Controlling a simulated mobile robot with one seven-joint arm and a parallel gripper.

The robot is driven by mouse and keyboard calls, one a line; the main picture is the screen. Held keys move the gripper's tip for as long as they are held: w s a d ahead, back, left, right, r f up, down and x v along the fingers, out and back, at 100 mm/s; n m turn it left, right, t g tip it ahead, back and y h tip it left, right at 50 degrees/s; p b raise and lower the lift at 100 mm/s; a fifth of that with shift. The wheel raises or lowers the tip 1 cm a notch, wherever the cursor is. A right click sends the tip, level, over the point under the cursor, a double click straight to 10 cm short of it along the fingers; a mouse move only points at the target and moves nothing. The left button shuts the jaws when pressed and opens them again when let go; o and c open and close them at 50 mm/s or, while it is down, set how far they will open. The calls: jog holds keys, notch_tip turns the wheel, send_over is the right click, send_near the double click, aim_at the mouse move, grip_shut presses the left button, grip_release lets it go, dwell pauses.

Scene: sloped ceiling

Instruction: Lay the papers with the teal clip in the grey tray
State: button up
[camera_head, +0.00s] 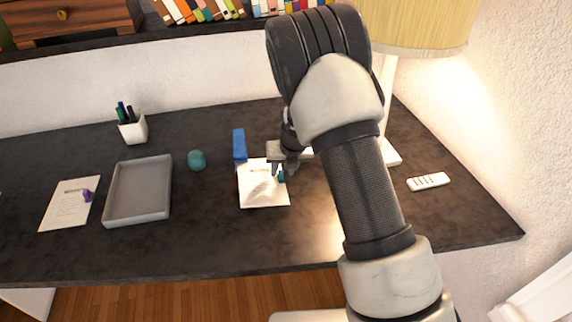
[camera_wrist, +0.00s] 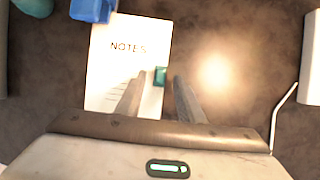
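The papers with the teal clip (camera_head: 262,192) lie flat on the dark desk, right of the grey tray. In the wrist view the papers (camera_wrist: 122,50) are headed "NOTES", and the teal clip (camera_wrist: 160,76) sits at their right edge. The grey tray (camera_head: 138,216) is empty, on the left part of the desk. My gripper (camera_head: 279,172) is over the right side of the papers. In the wrist view its fingers (camera_wrist: 158,82) are apart with the teal clip near the gap between their tips. I cannot tell its height above the papers.
A blue object (camera_head: 239,145) stands at the papers' far edge. A teal round object (camera_head: 197,160) and a white pen cup (camera_head: 132,128) are farther back. Papers with a purple clip (camera_head: 70,204) lie left of the tray. A white remote (camera_head: 428,182) lies at the right.

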aim_at(284, 193)
jog(key=shift+x, duration=1.2)
grip_shut()
jog(key=shift+s+d+b, duration=0.15)
jog(key=shift+s+b, duration=0.35)
jog(key=shift+s, duration=0.65)
jog(key=shift+s+d+b, duration=0.15)
jog(key=shift+s+b, duration=0.4)
jog(key=shift+s, duration=0.6)
jog(key=shift+s+d+b, duration=0.2)
jog(key=shift+s+b, duration=0.3)
jog(key=shift+s, duration=0.7)
jog(key=shift+o, duration=0.5)
grip_release()
